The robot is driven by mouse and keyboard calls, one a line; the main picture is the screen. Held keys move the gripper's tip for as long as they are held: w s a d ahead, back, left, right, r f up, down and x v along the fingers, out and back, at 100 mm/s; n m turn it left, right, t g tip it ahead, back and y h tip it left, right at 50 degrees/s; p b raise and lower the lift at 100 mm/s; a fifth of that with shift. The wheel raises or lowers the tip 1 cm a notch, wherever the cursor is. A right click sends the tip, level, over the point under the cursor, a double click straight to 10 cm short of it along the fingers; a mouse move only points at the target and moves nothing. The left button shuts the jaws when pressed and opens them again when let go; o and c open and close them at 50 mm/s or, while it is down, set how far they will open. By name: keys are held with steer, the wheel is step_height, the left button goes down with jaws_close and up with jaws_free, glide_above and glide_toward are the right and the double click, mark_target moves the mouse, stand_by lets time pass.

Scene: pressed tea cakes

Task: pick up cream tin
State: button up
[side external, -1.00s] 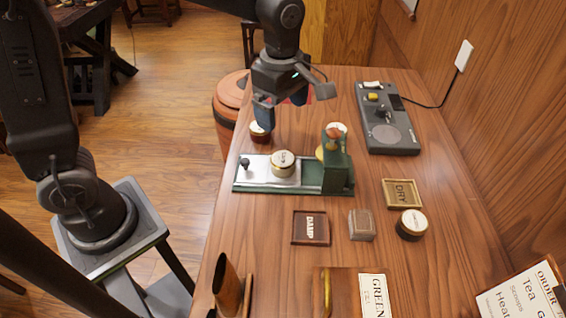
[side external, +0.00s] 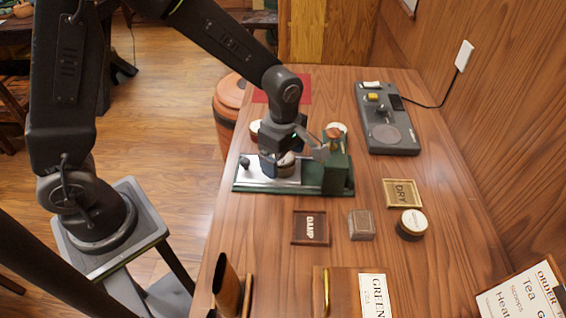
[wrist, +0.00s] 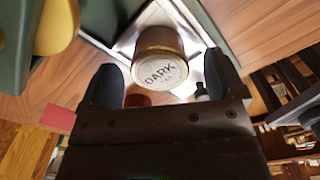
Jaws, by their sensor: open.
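In the side external view this tin (side external: 287,160) is largely hidden by my gripper. My gripper (side external: 279,168) is open and low over the plate, its fingers beside the tin. In the wrist view my gripper (wrist: 163,68) has one dark finger on each side of the tin, with gaps visible. I cannot tell how far down the tin the fingertips reach.
The press's green post (side external: 338,174) stands just right of my gripper. A dark-red tin (side external: 255,130) is behind the plate, and another tin (side external: 411,224) is at right. A scale (side external: 387,125) and red mat (side external: 297,86) lie farther back. A DAMP tray (side external: 311,240) is in front.

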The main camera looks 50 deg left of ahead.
steer(key=shift+f, duration=0.65)
steer(key=shift+c, duration=0.4)
